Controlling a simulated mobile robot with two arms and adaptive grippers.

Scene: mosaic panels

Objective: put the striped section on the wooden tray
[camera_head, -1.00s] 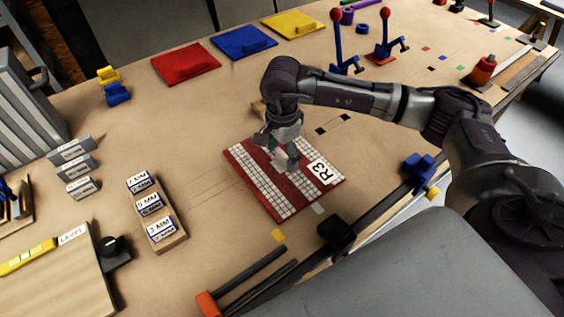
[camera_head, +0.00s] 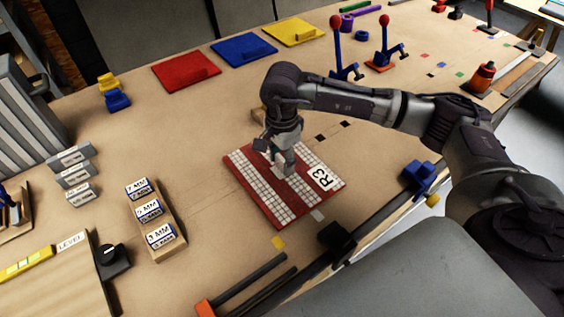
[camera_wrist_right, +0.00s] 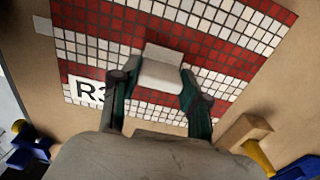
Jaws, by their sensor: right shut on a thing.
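The striped section is a flat red panel with rows of white tiles and an R3 label (camera_head: 258,193), lying on the workbench in the head view. It also fills much of the right wrist view (camera_wrist_right: 90,52). A pale block (camera_wrist_right: 161,70), like a handle, stands in its middle. My right gripper (camera_head: 284,166) is over the panel's middle, its fingers shut on the pale block from both sides, as the right wrist view shows (camera_wrist_right: 160,88). I cannot tell whether the panel is lifted. No wooden tray is clearly recognisable. My left gripper is out of view.
Red (camera_head: 186,72), blue (camera_head: 244,47) and yellow (camera_head: 293,31) panels lie at the back. A wooden block with labelled pieces (camera_head: 165,240) stands left of the striped section. Red-knobbed clamps (camera_head: 337,50) stand behind my right arm. Bench between them is clear.

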